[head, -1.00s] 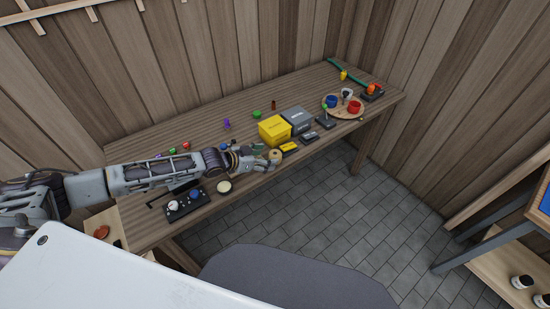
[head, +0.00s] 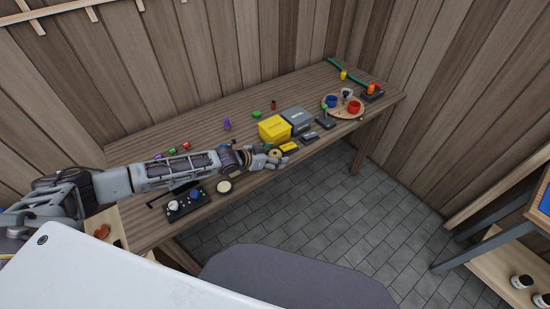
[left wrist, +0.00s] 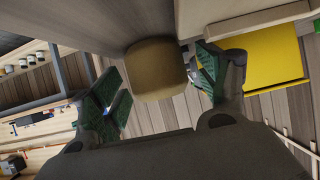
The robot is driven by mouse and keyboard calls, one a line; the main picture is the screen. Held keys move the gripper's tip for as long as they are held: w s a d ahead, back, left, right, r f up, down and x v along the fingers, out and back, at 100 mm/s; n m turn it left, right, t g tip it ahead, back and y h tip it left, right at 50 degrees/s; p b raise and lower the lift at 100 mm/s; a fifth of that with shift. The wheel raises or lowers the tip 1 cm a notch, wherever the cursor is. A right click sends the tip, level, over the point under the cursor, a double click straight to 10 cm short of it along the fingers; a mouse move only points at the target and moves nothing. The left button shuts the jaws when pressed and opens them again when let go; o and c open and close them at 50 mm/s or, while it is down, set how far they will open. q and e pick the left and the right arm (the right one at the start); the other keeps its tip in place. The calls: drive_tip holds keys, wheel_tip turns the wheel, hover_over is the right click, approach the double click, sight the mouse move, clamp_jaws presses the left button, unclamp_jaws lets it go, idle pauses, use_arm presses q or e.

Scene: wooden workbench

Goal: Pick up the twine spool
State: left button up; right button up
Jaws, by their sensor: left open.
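The twine spool (head: 275,153), a small tan roll, stands near the front edge of the workbench, in front of the yellow box. In the left wrist view the spool (left wrist: 156,68) is a brown rounded body between the two green-padded fingers. My left gripper (head: 277,159) is open at the spool, with its fingers on either side. In the wrist view, a gap shows between the left finger and the spool; the right finger is close to it, and I cannot tell whether it touches. The gripper partly hides the spool in the head view. My right gripper is not in view.
A yellow box (head: 274,128) and a grey box (head: 298,120) stand just behind the spool. A yellow-topped small item (head: 289,147) lies close to its right. A round tray (head: 343,113) with cups is farther right. A black knob panel (head: 185,204) lies at the left front.

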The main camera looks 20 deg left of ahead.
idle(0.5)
use_arm(q)
drive_tip(key=c, duration=1.1)
